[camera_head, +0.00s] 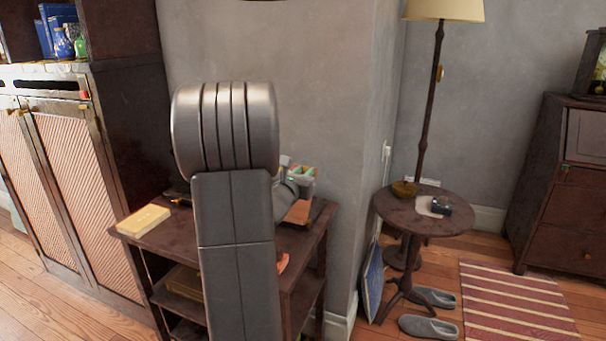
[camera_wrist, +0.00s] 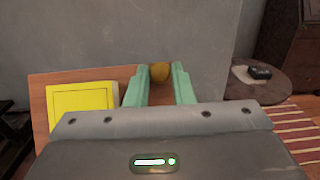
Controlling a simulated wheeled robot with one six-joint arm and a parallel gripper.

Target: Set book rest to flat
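The book rest shows in the wrist view as an orange-brown wooden board (camera_wrist: 42,92) with a yellow book (camera_wrist: 80,105) on its left part. Its tilt is hard to judge. In the head view my arm hides most of it; an orange-brown panel (camera_head: 298,212) shows beside the arm. My gripper (camera_wrist: 160,76) has its two green fingers apart at the board's right part.
The dark wooden desk (camera_head: 133,235) stands against the wall, with a pale yellow book (camera_head: 143,220) at its left end. A tall cabinet (camera_head: 130,130) is at left. At right are a round table (camera_head: 400,208), a floor lamp (camera_head: 433,90) and slippers (camera_head: 428,327).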

